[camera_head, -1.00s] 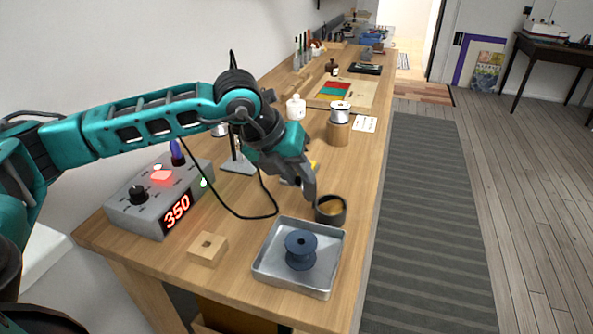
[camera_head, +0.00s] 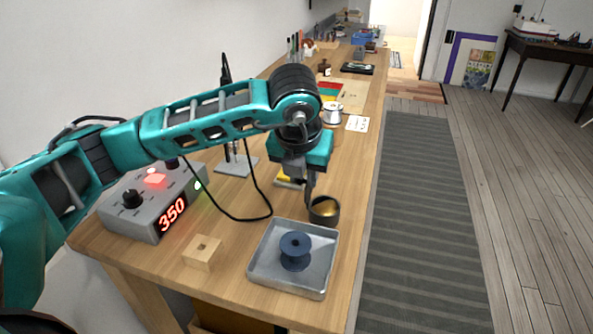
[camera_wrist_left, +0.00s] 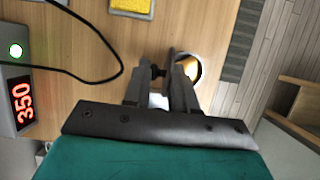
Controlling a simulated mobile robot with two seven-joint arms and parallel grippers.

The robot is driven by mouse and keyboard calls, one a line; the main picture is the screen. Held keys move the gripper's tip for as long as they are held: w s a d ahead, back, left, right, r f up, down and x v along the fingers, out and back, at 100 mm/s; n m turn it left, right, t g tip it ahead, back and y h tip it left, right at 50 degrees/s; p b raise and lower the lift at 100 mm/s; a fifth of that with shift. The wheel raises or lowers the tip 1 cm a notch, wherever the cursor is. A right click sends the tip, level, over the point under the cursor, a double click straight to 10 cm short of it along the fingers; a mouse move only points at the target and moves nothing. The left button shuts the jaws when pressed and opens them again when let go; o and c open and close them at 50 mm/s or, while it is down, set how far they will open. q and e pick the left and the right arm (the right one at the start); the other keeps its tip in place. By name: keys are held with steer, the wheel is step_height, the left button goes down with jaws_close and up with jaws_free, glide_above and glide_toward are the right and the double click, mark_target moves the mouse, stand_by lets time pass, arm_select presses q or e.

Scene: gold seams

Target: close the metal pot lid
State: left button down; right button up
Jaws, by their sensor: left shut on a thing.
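The metal pot (camera_head: 324,211) is a small dark round cup with a golden inside. It stands on the bench behind the tray, and its mouth is uncovered. My left gripper (camera_head: 309,196) points down at the pot's left side. In the left wrist view my gripper (camera_wrist_left: 160,76) is shut on a small dark knob (camera_wrist_left: 158,71). The knob sits beside a thin dark plate, seen edge-on, which looks like the pot lid (camera_wrist_left: 172,62) standing upright at the pot's rim. The pot's bright inside (camera_wrist_left: 191,69) shows just beyond it. The fingers hide part of the lid. My right gripper is not in view.
A metal tray (camera_head: 262,272) with a blue spool (camera_head: 295,250) lies in front of the pot. A wooden block (camera_head: 203,252) and a grey control box (camera_head: 140,215) showing 350 are at left. A black cable (camera_head: 262,190) loops nearby. A yellow pad (camera_wrist_left: 131,5) lies close by.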

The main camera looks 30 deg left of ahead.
arm_select(q)
steer(key=shift+w+d+r+g+y, duration=0.15)
steer(key=shift+d+y, duration=0.1)
steer(key=shift+y, duration=0.2)
steer(key=shift+w+d+f+g+y, duration=0.1)
steer(key=shift+d+g+y, duration=0.1)
steer(key=shift+y, duration=0.25)
steer(key=shift+d+y, duration=0.2)
steer(key=shift+y, duration=0.1)
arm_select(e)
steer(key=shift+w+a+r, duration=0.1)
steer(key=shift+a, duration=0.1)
arm_select(q)
steer(key=c, duration=1.2)
jaws_free()
steer(key=shift+o, duration=1)
steer(key=shift+m, duration=0.3)
steer(key=p+v, duration=0.3)
steer(key=v, duration=1)
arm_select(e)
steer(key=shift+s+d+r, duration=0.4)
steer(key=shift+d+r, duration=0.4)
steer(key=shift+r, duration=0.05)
